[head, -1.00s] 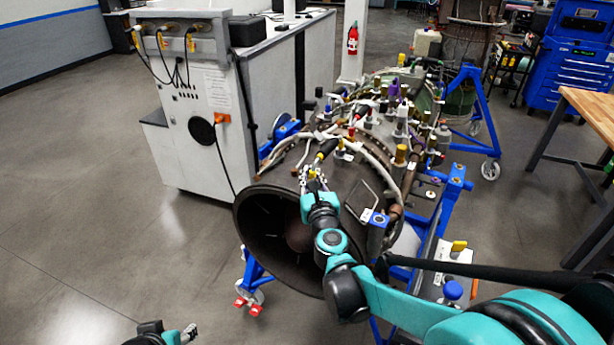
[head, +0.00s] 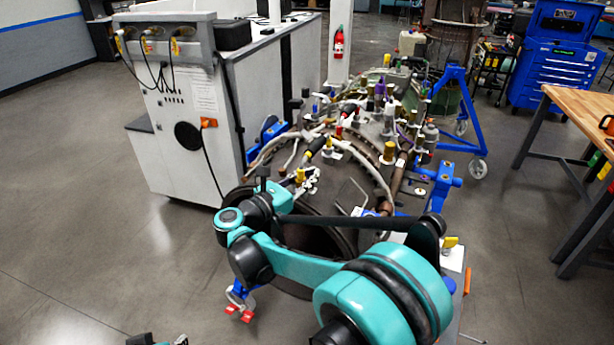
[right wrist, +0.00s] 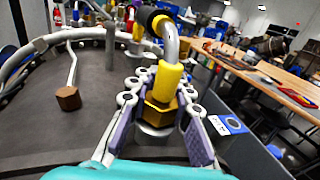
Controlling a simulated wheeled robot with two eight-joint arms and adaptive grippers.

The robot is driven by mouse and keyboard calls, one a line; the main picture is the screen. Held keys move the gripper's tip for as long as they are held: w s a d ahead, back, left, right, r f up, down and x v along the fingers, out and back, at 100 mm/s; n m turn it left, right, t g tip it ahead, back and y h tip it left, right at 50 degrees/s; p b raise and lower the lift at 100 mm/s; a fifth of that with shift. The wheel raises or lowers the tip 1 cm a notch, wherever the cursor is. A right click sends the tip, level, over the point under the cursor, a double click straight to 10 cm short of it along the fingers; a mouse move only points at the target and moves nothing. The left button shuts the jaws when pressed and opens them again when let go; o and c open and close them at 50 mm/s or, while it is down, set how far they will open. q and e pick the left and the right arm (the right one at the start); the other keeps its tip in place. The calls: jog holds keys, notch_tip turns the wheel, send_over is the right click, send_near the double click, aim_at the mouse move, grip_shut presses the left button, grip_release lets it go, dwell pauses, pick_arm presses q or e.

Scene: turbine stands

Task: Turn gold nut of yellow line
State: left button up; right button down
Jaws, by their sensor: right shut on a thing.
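The gold nut (right wrist: 160,112) sits at the base of the yellow line's fitting (right wrist: 170,80), upright on the dark turbine casing (right wrist: 40,125). A bent metal tube rises from the yellow sleeve. My right gripper (right wrist: 160,105) is shut on the gold nut, one finger on each side of it. In the head view the right gripper (head: 302,184) is at the upper front of the casing, with the yellow sleeve (head: 300,175) showing above it; the nut itself is too small to tell there. Only a sliver of my left arm's end shows at the bottom edge.
Several capped fittings and white hoses crowd the casing behind the gripper. A brown cap (right wrist: 68,98) stands left in the wrist view. A grey cabinet (head: 185,120) stands left; a wooden bench (head: 590,110) and blue tool chest (head: 555,60) stand right. Open floor lies at left.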

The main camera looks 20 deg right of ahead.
aim_at(296, 183)
jog(key=m+g+h, duration=0.1)
jog(key=m+g, duration=0.1)
jog(key=g, duration=0.1)
jog(key=s+m+g+h, duration=0.1)
jog(key=m+g, duration=0.1)
jog(key=g, duration=0.2)
jog(key=shift+s+d+m, duration=0.15)
jog(key=shift+d+m, duration=0.05)
jog(key=shift+m, duration=0.2)
jog(key=shift+g+h, duration=0.3)
jog(key=c, duration=1.3)
grip_release()
jog(key=a, duration=0.7)
jog(key=shift+s+a, duration=0.2)
jog(key=shift+s, duration=0.15)
